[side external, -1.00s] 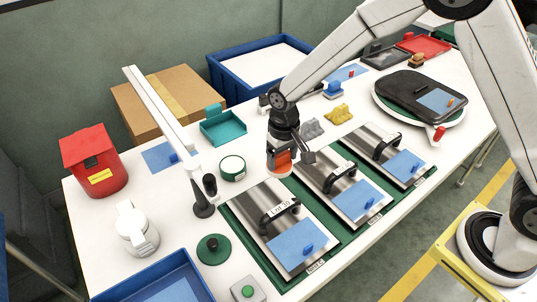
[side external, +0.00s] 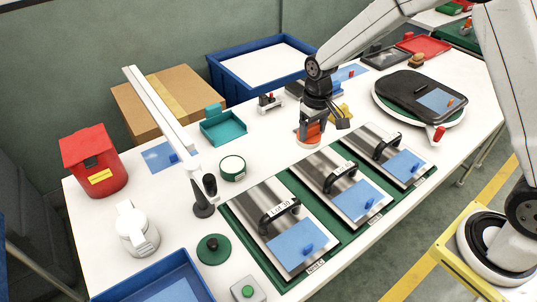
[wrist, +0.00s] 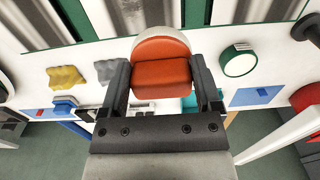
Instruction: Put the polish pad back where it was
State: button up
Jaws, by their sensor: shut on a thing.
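The polish pad (side external: 309,133) appears to be the orange block with a rounded white underside. My gripper (side external: 312,121) is shut on it, pointing down just behind the middle metal plate (side external: 342,190). In the wrist view the pad (wrist: 160,72) sits between the two dark fingers of my gripper (wrist: 160,85), its white part at the far side. I cannot tell whether its underside touches the white table or hangs slightly above it. No mark for its former place can be made out.
A yellow lump (wrist: 66,78) and a grey lump (wrist: 107,70) lie close by. A green-rimmed round tin (side external: 232,168) and teal tray (side external: 224,128) stand left. Metal plates with black handles line the front. A black case (side external: 405,88) lies right; bare table (side external: 265,135) is left of my gripper.

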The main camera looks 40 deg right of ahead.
jog(key=shift+w+a+f, duration=0.1)
jog(key=shift+w+f, duration=1.45)
jog(key=shift+w, duration=0.65)
jog(key=shift+w+f, duration=1.55)
jog(key=shift+w, duration=0.65)
jog(key=shift+w+a+f, duration=0.1)
jog(key=shift+w+f, duration=1.45)
jog(key=shift+w, duration=0.65)
jog(key=shift+w+f, duration=0.2)
jog(key=shift+f, duration=1.55)
jog(key=shift+f, duration=0.1)
jog(key=o, duration=1.1)
